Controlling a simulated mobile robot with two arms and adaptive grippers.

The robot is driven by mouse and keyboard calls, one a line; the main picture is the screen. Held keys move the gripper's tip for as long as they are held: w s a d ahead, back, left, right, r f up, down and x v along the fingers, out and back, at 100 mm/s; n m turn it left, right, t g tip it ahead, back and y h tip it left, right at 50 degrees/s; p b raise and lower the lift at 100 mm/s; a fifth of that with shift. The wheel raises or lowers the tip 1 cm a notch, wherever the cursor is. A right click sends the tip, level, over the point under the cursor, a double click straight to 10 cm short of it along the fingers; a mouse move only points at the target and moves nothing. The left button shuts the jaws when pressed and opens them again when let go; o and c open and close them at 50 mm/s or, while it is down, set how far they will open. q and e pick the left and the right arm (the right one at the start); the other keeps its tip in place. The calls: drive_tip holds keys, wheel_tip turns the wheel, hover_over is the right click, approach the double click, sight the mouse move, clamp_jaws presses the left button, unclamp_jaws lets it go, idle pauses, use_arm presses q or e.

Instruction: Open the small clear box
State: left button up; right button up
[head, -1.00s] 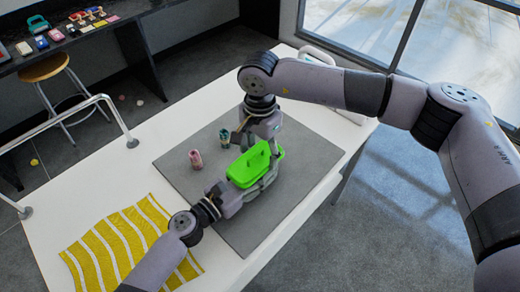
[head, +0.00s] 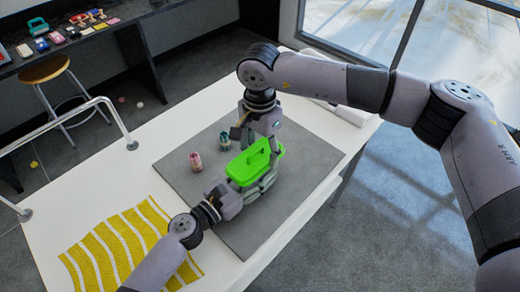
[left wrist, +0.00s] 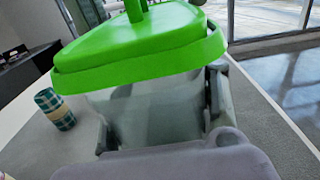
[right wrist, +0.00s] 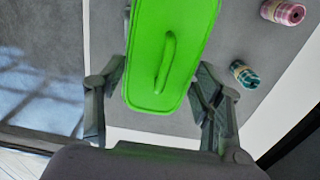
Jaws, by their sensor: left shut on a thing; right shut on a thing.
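The small clear box (left wrist: 160,112) has a bright green lid (head: 252,164) with a raised handle (right wrist: 165,62). It is on the grey mat. The left wrist view shows the lid over the translucent body; whether a gap lies between them is hard to tell. My left gripper (head: 238,197) comes from the near side, its fingers on both sides of the box body.
A yellow striped cloth (head: 128,238) lies on the white table's near left. The mat's near right is clear.

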sight(260, 147)
drive_tip(key=shift+r, duration=0.2)
drive_tip(key=shift+r, duration=2)
use_arm(q)
drive_tip(key=o, duration=1.7)
drive_tip(key=shift+o, duration=0.2)
drive_tip(key=shift+s+a, duration=0.1)
